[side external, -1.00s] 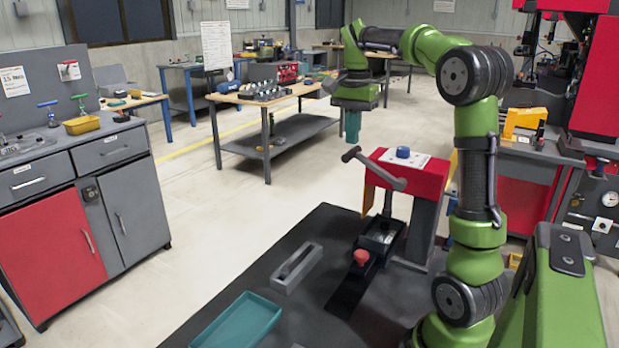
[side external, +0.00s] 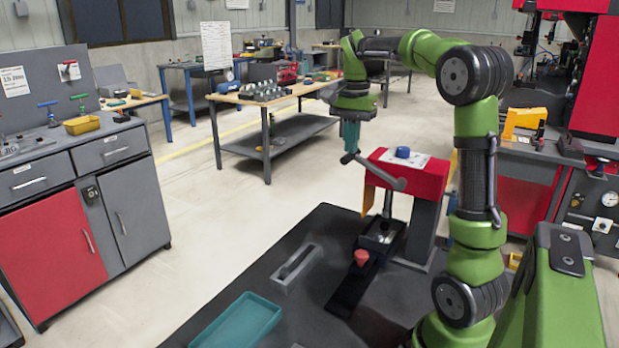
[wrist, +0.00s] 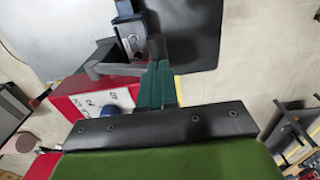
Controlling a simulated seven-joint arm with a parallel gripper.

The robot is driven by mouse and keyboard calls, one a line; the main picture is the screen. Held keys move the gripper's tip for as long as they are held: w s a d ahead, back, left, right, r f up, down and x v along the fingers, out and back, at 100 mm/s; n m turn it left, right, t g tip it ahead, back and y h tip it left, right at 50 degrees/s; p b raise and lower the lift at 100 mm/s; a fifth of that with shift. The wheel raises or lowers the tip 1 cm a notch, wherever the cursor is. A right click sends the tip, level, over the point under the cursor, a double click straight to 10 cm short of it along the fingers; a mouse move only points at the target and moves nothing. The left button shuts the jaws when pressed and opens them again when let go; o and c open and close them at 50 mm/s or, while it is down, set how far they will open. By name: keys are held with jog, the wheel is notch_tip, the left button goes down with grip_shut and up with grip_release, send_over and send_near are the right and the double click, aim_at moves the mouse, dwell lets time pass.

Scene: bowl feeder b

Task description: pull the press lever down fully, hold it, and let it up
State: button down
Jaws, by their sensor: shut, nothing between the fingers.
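The red press (side external: 425,173) stands on the dark mat, with a grey lever (side external: 383,174) reaching up and left from its side. The lever's dark end grip (side external: 347,158) is at the tip of my gripper (side external: 350,149). The green fingers are together, pointing down, with nothing between them. They appear to touch the top of the grip, though contact is hard to confirm. The lever is still raised at a slant. In the wrist view my gripper (wrist: 158,65) shows as closed green fingers beside the red press (wrist: 72,103).
A blue button (side external: 403,152) sits on the press top. Below is a dark base with a red knob (side external: 361,257). A grey slotted block (side external: 298,268) and a teal tray (side external: 238,322) lie on the mat (side external: 318,226). Open floor lies left of the press.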

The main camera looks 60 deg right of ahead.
notch_tip(320, 180, down, 8)
jog(key=shift+w, duration=0.15)
dwell(1.1)
jog(key=shift+r, duration=0.1)
jog(key=shift+s+r, duration=0.15)
jog(key=shift+r, duration=2.85)
jog(key=shift+s+r, duration=0.1)
jog(key=shift+r, duration=2.85)
jog(key=s+a+f+n+t, duration=0.2)
jog(key=a+f+n, duration=0.1)
jog(key=a, duration=0.5)
jog(key=s+a+f+n+t+y, duration=0.1)
jog(key=s+a+f+n+t, duration=0.1)
jog(key=a+n, duration=0.4)
jog(key=s+a+f+n+t+y, duration=0.1)
jog(key=s+a+f+n+t, duration=0.2)
jog(key=a, duration=0.9)
jog(key=shift+a+f+n, duration=0.25)
jog(key=shift+f+n, duration=0.35)
jog(key=shift+n, duration=0.4)
